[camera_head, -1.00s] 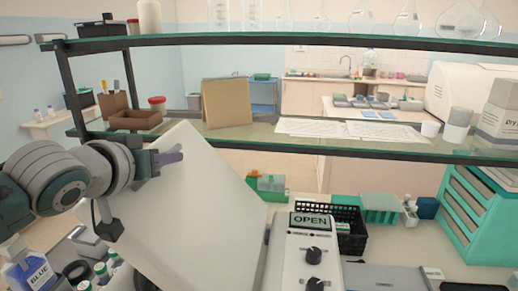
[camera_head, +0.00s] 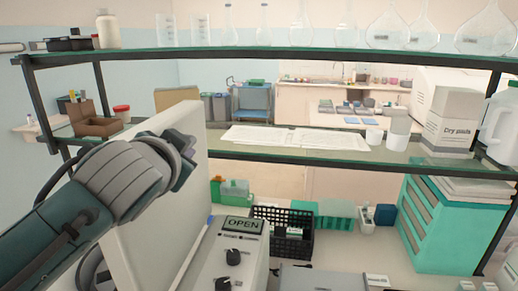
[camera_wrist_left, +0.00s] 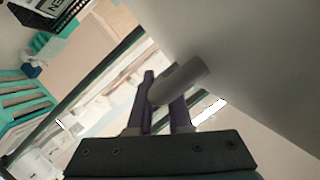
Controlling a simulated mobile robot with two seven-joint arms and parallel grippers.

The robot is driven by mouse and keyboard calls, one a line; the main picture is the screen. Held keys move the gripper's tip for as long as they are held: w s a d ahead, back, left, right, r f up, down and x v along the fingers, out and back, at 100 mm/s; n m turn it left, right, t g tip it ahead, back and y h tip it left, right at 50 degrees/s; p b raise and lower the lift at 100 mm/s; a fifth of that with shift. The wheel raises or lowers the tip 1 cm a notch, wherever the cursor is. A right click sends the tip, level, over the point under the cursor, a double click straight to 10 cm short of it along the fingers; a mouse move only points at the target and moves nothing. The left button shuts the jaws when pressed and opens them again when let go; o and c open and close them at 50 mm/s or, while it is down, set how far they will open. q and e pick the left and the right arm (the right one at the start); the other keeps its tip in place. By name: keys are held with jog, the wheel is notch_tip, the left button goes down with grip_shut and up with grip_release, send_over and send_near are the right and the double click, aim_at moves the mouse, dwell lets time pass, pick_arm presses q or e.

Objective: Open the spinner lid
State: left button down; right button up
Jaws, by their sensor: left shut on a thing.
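The spinner lid (camera_head: 150,225) is a large pale panel standing raised and nearly upright at the left of the head view. It fills the upper right of the left wrist view (camera_wrist_left: 255,60). The spinner body (camera_head: 228,262) is white, with dark knobs and a display (camera_head: 241,225) reading OPEN. My left gripper (camera_wrist_left: 163,98) is shut on the grey, rod-shaped lid handle (camera_wrist_left: 182,78). In the head view my left wrist (camera_head: 180,150) is in front of the lid and the fingers are hard to make out. My right gripper is not in view.
A glass shelf (camera_head: 330,157) with papers, cups and a dry pads box (camera_head: 450,120) runs behind the lid, near its top. A black basket (camera_head: 285,237) stands behind the spinner. A teal drawer cabinet (camera_head: 450,225) is at right.

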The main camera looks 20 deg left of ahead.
pick_arm(q)
jog(key=shift+w+d+f, duration=0.1)
jog(key=shift+d+f, duration=0.1)
jog(key=shift+d, duration=0.25)
jog(key=c, duration=1.1)
grip_release()
jog(key=b+v, duration=0.2)
jog(key=v, duration=0.8)
jog(key=shift+b, duration=0.4)
